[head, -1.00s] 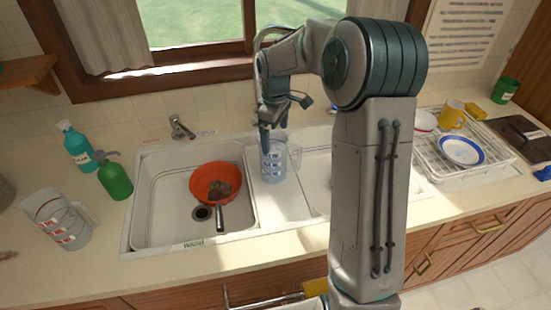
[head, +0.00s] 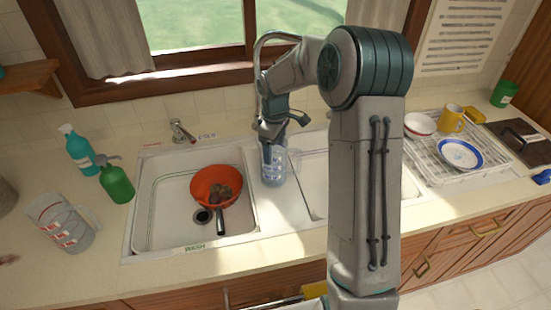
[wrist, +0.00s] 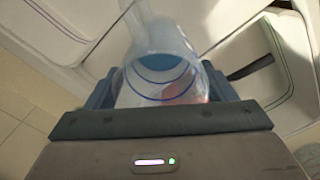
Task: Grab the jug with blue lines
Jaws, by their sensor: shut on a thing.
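The clear jug with blue lines (head: 274,172) stands on the divider between the two sink basins. It also shows in the wrist view (wrist: 165,75), with curved blue lines on its wall. My gripper (head: 271,148) is over the jug from above, its fingers on either side of the jug's wall and shut on it. In the wrist view the fingers (wrist: 160,95) flank the jug. A second clear jug, with red markings (head: 62,222), stands at the left on the counter.
Green (head: 117,183) and teal (head: 80,153) bottles stand left of the sink. A dish rack (head: 425,165) with a plate, bowl and yellow mug stands right.

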